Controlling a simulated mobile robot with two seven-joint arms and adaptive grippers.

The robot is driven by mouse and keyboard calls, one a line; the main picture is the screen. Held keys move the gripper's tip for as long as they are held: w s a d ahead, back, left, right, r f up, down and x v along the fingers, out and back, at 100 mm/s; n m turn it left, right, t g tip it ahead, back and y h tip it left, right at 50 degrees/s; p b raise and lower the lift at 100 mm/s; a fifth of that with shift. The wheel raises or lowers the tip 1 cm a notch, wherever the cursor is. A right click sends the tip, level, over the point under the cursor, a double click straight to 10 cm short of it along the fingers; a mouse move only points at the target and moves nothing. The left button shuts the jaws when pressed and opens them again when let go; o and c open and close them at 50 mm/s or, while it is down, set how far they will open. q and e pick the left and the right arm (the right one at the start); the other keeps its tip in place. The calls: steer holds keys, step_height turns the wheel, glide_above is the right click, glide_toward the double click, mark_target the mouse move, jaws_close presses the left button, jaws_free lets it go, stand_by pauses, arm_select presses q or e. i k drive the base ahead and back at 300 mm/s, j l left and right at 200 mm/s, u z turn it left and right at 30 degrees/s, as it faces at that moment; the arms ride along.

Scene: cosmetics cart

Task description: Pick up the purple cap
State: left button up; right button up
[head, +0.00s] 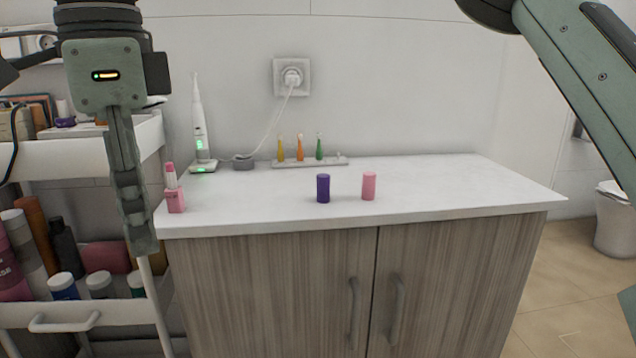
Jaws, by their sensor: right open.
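The purple cap (323,188) is a small upright cylinder on the white countertop (440,182), near its front edge and right of the pink lipstick. A pink cap (368,186) of similar size stands just to its right, apart from it.
A pink lipstick (174,190) stands at the counter's left end, near my gripper. Behind are an electric toothbrush (199,130) and a rack (310,162) with small coloured brush heads. A white cart (75,160) holds bottles at left. The counter's right half is clear.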

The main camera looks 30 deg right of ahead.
mark_target(323, 180)
steer(key=i+l, duration=0.15)
steer(key=l, duration=0.2)
steer(key=i+l, duration=0.15)
steer(key=l, duration=0.25)
steer(key=i+l, duration=0.15)
steer(key=l, duration=0.2)
steer(key=i+l, duration=0.2)
steer(key=l, duration=0.15)
